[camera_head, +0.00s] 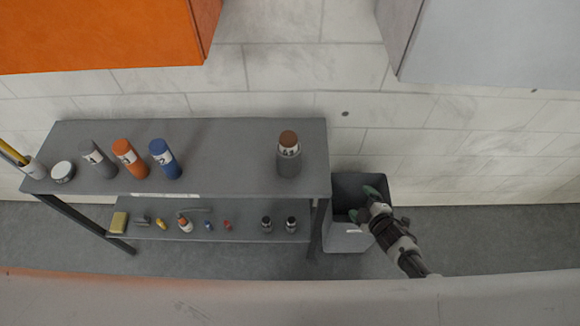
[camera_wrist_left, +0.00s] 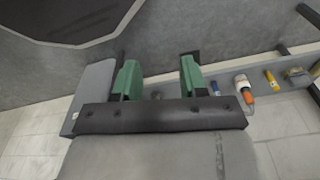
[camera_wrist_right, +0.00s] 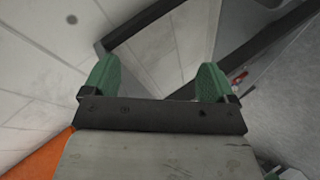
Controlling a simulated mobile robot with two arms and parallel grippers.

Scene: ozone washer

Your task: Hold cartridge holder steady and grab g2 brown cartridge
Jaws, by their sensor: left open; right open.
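The brown cartridge (camera_head: 288,138) stands upright in the grey cartridge holder (camera_head: 289,164) near the right end of the grey tabletop in the head view. Its white label shows below the brown top; the marking is too small to read surely. My right gripper (camera_head: 364,203) is open and empty over the grey bin, to the right of the table and apart from the holder. Its green pads stand wide apart in the right wrist view (camera_wrist_right: 157,82). My left gripper (camera_wrist_left: 159,80) is open and empty in its own wrist view, and is not visible in the head view.
The lower shelf (camera_head: 250,232) carries several small items. The grey bin (camera_head: 344,238) stands right of the table. The tabletop's middle is clear.

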